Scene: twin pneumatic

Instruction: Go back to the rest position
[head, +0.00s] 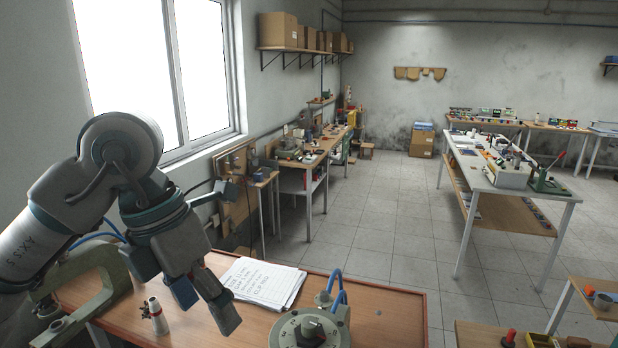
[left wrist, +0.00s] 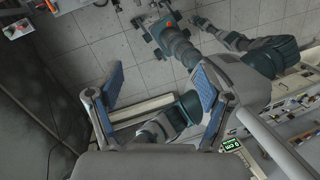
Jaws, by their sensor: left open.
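My left gripper (head: 204,303) comes in from the left in the head view and hangs above the near wooden bench (head: 385,310). Its blue-padded fingers are apart, with nothing between them. In the left wrist view, the same gripper (left wrist: 158,112) has its two blue pads spread wide, with floor and parts of my own body behind them.
A white-topped table (head: 490,178) stands right, with open tiled floor (head: 385,215) between.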

